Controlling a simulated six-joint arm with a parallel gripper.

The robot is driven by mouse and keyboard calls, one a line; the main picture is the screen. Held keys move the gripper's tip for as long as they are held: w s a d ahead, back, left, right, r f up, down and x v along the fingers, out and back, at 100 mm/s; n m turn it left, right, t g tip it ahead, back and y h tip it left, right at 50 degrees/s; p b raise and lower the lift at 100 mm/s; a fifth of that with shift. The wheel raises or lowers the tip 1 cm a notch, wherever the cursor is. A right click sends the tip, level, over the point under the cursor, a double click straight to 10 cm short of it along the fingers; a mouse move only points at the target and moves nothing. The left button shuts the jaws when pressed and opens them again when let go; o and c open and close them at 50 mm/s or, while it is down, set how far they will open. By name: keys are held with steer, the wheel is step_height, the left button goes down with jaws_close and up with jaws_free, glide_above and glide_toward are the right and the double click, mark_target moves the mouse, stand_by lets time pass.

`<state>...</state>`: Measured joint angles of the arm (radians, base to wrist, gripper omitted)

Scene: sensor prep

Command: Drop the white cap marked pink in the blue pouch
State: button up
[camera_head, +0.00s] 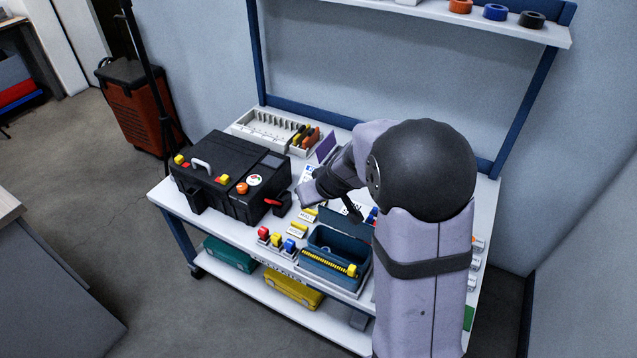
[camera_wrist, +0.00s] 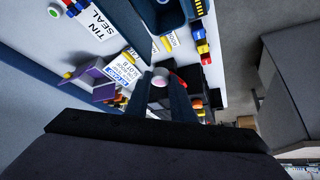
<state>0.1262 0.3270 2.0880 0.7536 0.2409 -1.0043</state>
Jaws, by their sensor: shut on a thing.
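My gripper (camera_wrist: 164,88) is shut on a small white cap marked pink (camera_wrist: 160,78), which shows between the fingertips in the wrist view. In the head view my gripper (camera_head: 308,194) is low over the bench, right of the black case; the cap cannot be made out there. The blue pouch (camera_head: 350,238) stands open at the bench's front, with a yellow zip strip along its front edge. It lies in front of and right of my gripper, apart from it. Part of a blue container, likely this pouch, shows at the top of the wrist view (camera_wrist: 163,18).
A black case (camera_head: 225,200) with coloured knobs stands left on the bench. Red, yellow and blue connectors (camera_head: 276,240) stand left of the pouch. A white rack (camera_head: 262,128) and an upright purple panel (camera_head: 326,148) are behind. A green-marked white cap (camera_wrist: 55,11) shows in the wrist view.

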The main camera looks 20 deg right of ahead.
steer(key=s+a+n+y, duration=0.2)
steer(key=s+n, duration=0.2)
steer(key=s, duration=0.6)
steer(key=n+g+y+b, duration=0.1)
steer(key=n+g+b, duration=0.1)
steer(key=n+b, duration=0.1)
glide_above(358, 248)
steer(key=s+a, duration=0.2)
steer(key=s, duration=0.1)
step_height(358, 248, down, 4)
steer(key=shift+s+d, duration=0.1)
steer(key=shift+d, duration=0.15)
steer(key=shift+f, duration=0.1)
steer(key=shift+f+b, duration=1.2)
steer(key=shift+f, duration=1.75)
